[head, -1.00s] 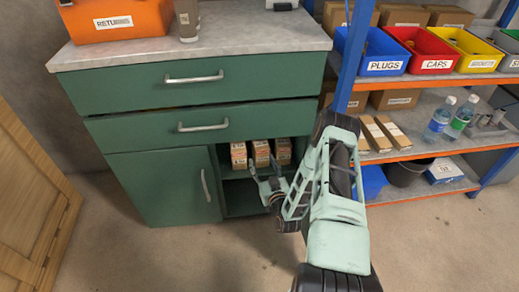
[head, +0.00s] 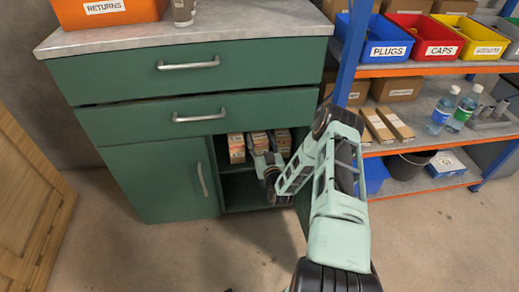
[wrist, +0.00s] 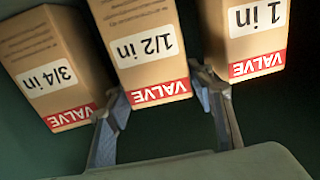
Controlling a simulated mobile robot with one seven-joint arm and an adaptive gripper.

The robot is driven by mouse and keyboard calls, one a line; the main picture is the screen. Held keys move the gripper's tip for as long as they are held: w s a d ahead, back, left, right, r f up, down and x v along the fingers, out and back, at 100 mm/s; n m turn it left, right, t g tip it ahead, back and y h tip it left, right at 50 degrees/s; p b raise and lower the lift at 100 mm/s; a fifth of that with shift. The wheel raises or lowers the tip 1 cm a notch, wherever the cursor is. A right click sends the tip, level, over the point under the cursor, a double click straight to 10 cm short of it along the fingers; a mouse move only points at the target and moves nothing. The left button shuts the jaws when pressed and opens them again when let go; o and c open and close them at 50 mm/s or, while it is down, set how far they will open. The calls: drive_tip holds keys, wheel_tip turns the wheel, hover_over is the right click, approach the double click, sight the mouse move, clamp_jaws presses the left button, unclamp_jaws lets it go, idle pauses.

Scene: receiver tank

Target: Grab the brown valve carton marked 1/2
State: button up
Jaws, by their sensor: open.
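Three brown valve cartons stand side by side in the open cabinet bay. The 1/2 in carton (wrist: 145,50) is the middle one; its label and red VALVE band appear upside down in the wrist view, and it also shows in the head view (head: 258,142). The 3/4 in carton (wrist: 52,75) and the 1 in carton (wrist: 245,35) flank it. My gripper (wrist: 161,97) is open, with a fingertip at each side of the 1/2 in carton's near end. In the head view my gripper (head: 264,163) partly hides the cartons. I cannot tell whether the fingers touch the carton.
The green cabinet (head: 160,185) has a closed door to the left of the bay and drawers above it. An orange RETURNS bin (head: 105,10) sits on top. The shelf rack (head: 420,149) at right holds colored bins, bottles and boxes. Floor in front is clear.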

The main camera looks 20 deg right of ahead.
drive_tip(key=shift+w, duration=0.45)
drive_tip(key=shift+r, duration=0.1)
drive_tip(key=shift+c, duration=0.3)
drive_tip(key=c, duration=1)
drive_tip(key=shift+c, duration=0.7)
drive_tip(key=shift+r, duration=0.1)
